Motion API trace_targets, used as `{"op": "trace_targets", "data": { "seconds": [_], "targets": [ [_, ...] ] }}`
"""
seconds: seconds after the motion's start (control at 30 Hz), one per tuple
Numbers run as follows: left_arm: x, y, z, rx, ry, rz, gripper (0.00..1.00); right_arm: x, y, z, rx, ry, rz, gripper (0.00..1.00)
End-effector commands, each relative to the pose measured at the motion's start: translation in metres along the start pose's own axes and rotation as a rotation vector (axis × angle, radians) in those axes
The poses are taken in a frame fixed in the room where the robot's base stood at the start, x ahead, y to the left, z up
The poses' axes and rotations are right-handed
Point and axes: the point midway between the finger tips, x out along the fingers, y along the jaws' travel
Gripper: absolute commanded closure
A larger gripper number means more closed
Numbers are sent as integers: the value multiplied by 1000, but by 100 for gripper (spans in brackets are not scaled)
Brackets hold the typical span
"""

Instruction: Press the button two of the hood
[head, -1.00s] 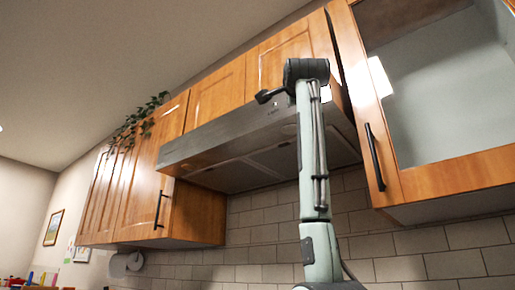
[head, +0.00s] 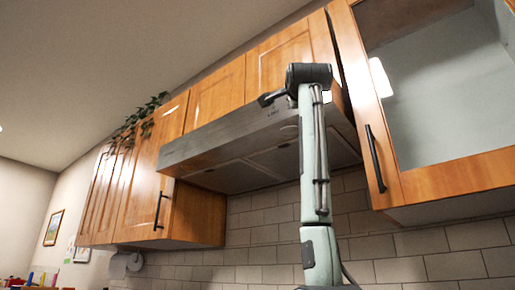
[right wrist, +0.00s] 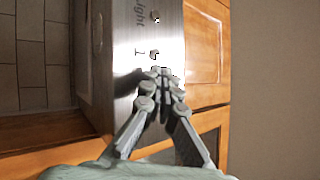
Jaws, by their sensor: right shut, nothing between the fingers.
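The metal range hood (head: 215,138) hangs under the wooden cabinets in the head view. Its front panel (right wrist: 120,55) fills the middle of the right wrist view, turned sideways, with the word "Light" and a "1" printed on it. One button (right wrist: 155,17) is by "Light" and another (right wrist: 153,53) is beside the "1". Button two is not visible; my fingers cover the panel below the "1". My right gripper (right wrist: 160,75) is shut and empty, its tips close to the panel; I cannot tell if they touch. In the head view my right gripper (head: 266,99) points left at the hood's right end. My left gripper is out of view.
Wooden cabinets (head: 215,95) sit above the hood and to its left (head: 140,195). A glass-fronted cabinet (head: 385,110) with a black handle is close to the right of my arm. A tiled wall (head: 265,215) is behind.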

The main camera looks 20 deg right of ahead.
Motion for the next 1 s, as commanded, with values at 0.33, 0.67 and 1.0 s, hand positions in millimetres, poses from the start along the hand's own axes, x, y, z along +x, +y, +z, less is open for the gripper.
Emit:
{"op": "trace_targets", "data": {
  "seconds": [0.33, 0.67, 1.0],
  "targets": [
    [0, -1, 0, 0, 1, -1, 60, 1, 1, -1, 0, 1, 1, 100],
    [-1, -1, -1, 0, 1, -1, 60, -5, -3, 3, 0, 0, 2, 100],
    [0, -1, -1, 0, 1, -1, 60, -13, -9, 10, 0, -1, -1, 100]
  ]
}}
